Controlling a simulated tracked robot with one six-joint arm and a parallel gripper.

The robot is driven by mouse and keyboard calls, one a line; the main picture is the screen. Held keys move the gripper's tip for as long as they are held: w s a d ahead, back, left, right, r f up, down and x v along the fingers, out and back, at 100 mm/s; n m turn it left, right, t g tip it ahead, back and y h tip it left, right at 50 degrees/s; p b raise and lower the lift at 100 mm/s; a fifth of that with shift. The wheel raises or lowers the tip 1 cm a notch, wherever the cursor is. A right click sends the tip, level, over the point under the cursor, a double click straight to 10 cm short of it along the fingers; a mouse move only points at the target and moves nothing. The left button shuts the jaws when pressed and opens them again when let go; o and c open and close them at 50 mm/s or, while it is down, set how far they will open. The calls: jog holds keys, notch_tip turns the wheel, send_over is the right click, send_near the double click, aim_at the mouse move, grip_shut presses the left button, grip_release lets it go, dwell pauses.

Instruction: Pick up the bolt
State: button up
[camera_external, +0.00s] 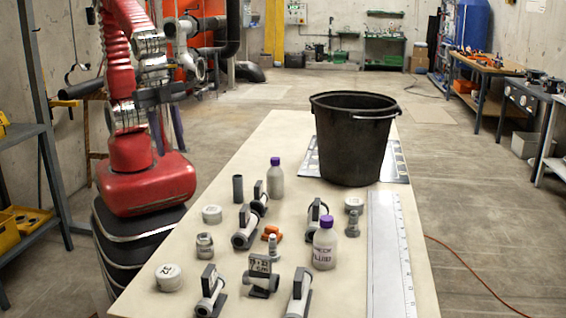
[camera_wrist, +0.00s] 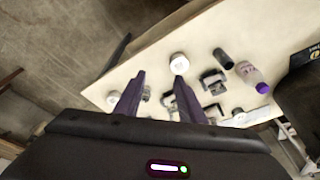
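A small grey upright piece that looks like a bolt (camera_external: 273,246) stands mid-table, beside an orange piece. A similar bolt-like piece (camera_external: 352,223) stands farther right, beside a white round cap. I cannot tell which is the bolt meant. My gripper (camera_wrist: 158,88) is open in the wrist view, its two dark fingers apart with nothing held between them. It is above the table's left part. In the external view my arm is at the upper left, and the fingertips are hard to make out. I cannot pick out a bolt surely in the wrist view.
The pale table (camera_external: 250,160) holds several pipe fittings (camera_external: 210,294), white round caps (camera_external: 168,277), purple-capped bottles (camera_external: 325,247) and a dark cylinder (camera_external: 238,188). A large black bucket (camera_external: 352,140) stands at the back right. A long ruler (camera_external: 390,260) lies along the right edge.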

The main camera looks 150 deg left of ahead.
jog(key=w+a+f+n+y, duration=0.1)
jog(key=w+a+f+n, duration=0.2)
jog(key=w, duration=0.7)
jog(key=w+a+f+n+y, duration=0.1)
jog(key=w+a+f, duration=0.35)
jog(key=w, duration=0.65)
jog(key=n, duration=0.4)
send_near(273, 236)
jog(key=shift+s+d+r+t, duration=0.15)
jog(key=shift+s+d+r, duration=0.15)
jog(key=shift+s+r, duration=0.25)
jog(key=shift+s+d+r+t, duration=0.15)
jog(key=shift+s+d+r, duration=0.2)
jog(key=shift+r, duration=0.3)
jog(key=shift+f, duration=0.1)
jog(key=x, duration=0.8)
jog(key=shift+a+f, duration=0.2)
jog(key=shift+a, duration=0.1)
jog(key=shift+w, duration=0.1)
jog(key=shift+x, duration=2.55)
jog(key=shift+w, duration=0.1)
jog(key=shift+c, duration=0.2)
